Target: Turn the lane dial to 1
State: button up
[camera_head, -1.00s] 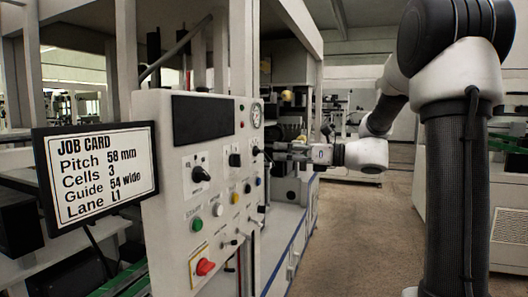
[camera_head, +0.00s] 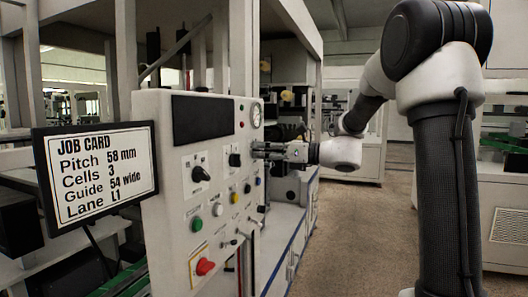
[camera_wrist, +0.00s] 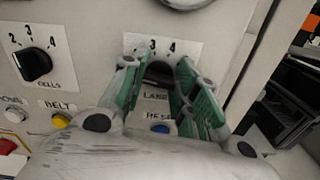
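The lane dial (camera_wrist: 158,76) is a dark knob on a white plate marked LANE, on the grey control panel (camera_head: 178,150). In the wrist view the digits 3 and 4 show above it; the left part of its scale is covered by a finger, and I cannot tell where it points. My gripper (camera_wrist: 158,66) has its two green fingers apart, one on each side of the knob, with no clear contact. In the head view my gripper (camera_head: 258,151) is at the right part of the panel and hides the dial. The job card (camera_head: 98,170) reads Lane L1.
The cells dial (camera_wrist: 34,64) is left of the lane dial. A blue reset button (camera_wrist: 161,129) and a yellow belt button (camera_wrist: 61,120) lie below. A round gauge (camera_head: 256,114) is above. A red knob (camera_head: 205,267) is low on the panel. The floor at right is clear.

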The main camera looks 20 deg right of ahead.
jog(key=shift+n, duration=1)
jog(key=o, duration=1)
jog(key=shift+s, duration=0.1)
jog(key=v, duration=1.2)
